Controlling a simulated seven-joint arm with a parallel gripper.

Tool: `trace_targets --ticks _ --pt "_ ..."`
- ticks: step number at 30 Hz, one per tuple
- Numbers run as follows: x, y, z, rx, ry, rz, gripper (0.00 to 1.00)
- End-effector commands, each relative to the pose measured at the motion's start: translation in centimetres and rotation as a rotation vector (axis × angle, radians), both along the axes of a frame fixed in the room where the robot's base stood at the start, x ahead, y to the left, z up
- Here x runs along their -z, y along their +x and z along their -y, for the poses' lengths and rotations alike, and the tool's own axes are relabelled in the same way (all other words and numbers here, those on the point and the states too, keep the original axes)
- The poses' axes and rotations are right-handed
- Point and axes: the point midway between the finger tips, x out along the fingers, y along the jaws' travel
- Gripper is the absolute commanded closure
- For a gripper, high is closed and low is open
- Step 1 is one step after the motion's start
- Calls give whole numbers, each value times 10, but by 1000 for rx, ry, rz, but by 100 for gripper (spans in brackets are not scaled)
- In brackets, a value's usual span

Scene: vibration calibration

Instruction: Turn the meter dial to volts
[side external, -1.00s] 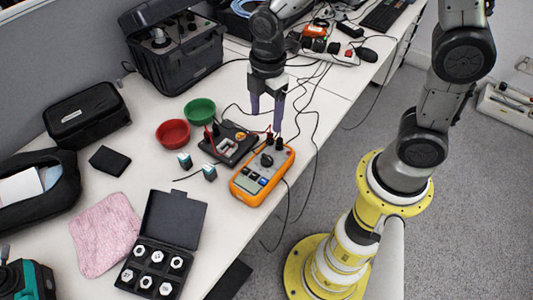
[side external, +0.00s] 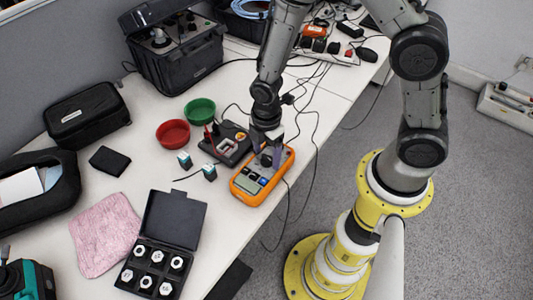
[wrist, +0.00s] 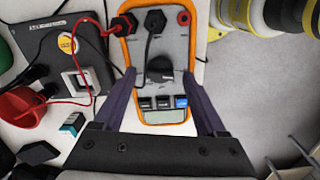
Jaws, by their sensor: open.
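The orange meter (side external: 262,177) with a grey face lies on the white table near its front edge. Its black dial (wrist: 160,68) is in the middle of the face in the wrist view, with several small buttons (wrist: 163,103) below it, one of them blue. My gripper (side external: 266,156) is low over the meter. In the wrist view my open gripper (wrist: 160,80) has one purple finger on each side of the dial, apart from it. The side view partly hides the dial behind the fingers. Any marks around the dial are too small to read.
A black device (side external: 229,143) with a red lead stands left of the meter. Red (side external: 173,133) and green (side external: 200,111) bowls stand further back. An open black case (side external: 166,247) holds several white-topped pieces. Dark cables run right of the meter.

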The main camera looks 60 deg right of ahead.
Motion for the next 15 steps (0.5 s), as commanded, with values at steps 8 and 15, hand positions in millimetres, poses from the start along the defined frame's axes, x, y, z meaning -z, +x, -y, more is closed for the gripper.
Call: trace_targets --ticks 8,15 --pt "6 0 0 0 0 1 26" --pt "6 0 0 0 0 1 50"
